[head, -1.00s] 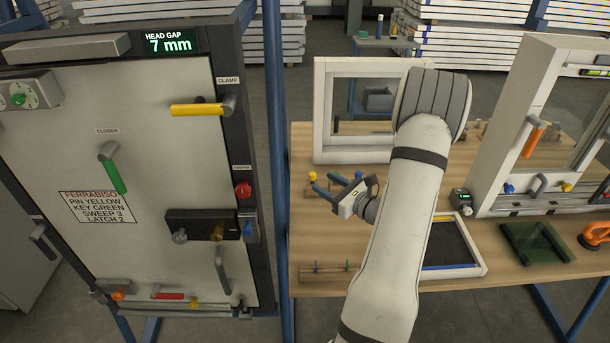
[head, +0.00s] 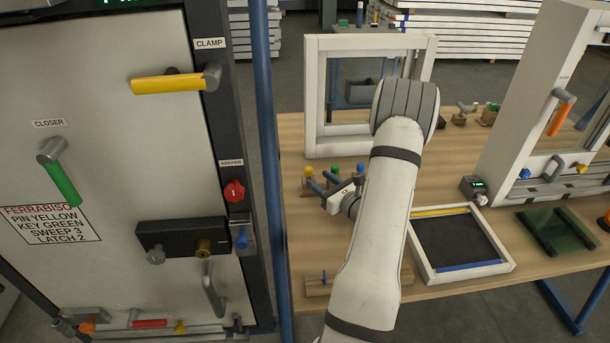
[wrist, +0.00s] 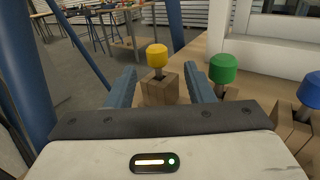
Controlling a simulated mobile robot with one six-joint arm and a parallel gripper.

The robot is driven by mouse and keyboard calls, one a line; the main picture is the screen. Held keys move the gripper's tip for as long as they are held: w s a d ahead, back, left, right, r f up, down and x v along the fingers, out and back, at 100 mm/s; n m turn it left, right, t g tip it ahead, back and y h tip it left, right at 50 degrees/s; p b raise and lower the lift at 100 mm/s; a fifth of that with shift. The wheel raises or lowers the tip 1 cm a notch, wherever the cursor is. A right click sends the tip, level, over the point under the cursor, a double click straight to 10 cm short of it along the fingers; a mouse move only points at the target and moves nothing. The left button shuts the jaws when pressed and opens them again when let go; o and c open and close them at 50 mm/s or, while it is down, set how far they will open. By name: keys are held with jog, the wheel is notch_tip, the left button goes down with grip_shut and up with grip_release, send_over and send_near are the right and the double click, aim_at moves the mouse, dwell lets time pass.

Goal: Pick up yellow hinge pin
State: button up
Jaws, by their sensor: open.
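The yellow hinge pin (wrist: 157,55) stands upright in a wooden block (wrist: 160,90) in the wrist view. In the head view its yellow head (head: 308,170) shows at the left end of the wooden rack, near the table's left edge. My gripper (wrist: 168,82) is open, with its two blue fingers to either side of the yellow pin's line in the wrist view. The pin appears between and beyond the fingertips, and I cannot tell whether the fingers reach it. In the head view my gripper (head: 316,181) is close by the pin.
A green-headed pin (wrist: 223,68) stands just right of the right finger, and a blue-headed pin (wrist: 310,90) farther right. A white frame (head: 312,100) stands behind the rack. The door panel and a blue post (head: 266,180) are left. A shallow tray (head: 425,265) lies right of my arm.

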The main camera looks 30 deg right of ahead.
aim_at(312, 174)
jog(key=w, duration=0.3)
jog(key=w+a+p, duration=0.1)
jog(key=w, duration=0.1)
jog(key=shift+w, duration=0.35)
jog(key=c, duration=1)
jog(key=shift+c, duration=0.2)
jog(key=shift+r, duration=5)
jog(key=shift+s, duration=0.15)
